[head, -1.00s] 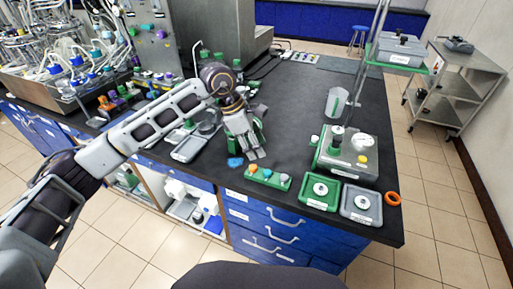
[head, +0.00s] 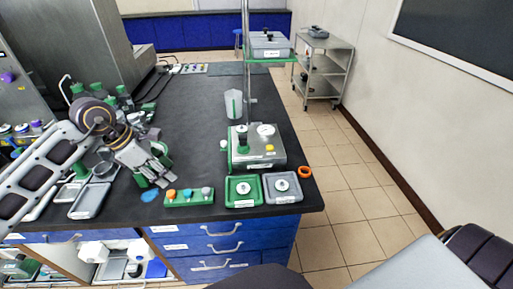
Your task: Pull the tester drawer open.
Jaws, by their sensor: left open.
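Which drawer is the tester's is not readable. My left gripper (head: 160,178) is open and empty over the bench, left of the device and near a green block with coloured knobs (head: 188,197). My right gripper is out of view.
A green tray (head: 244,191) and a grey tray (head: 282,188) sit at the front right bench edge, with an orange ring (head: 305,172) beside them. A clear jug (head: 233,104) stands behind the device. The floor right of the bench is clear up to a metal cart (head: 324,68).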

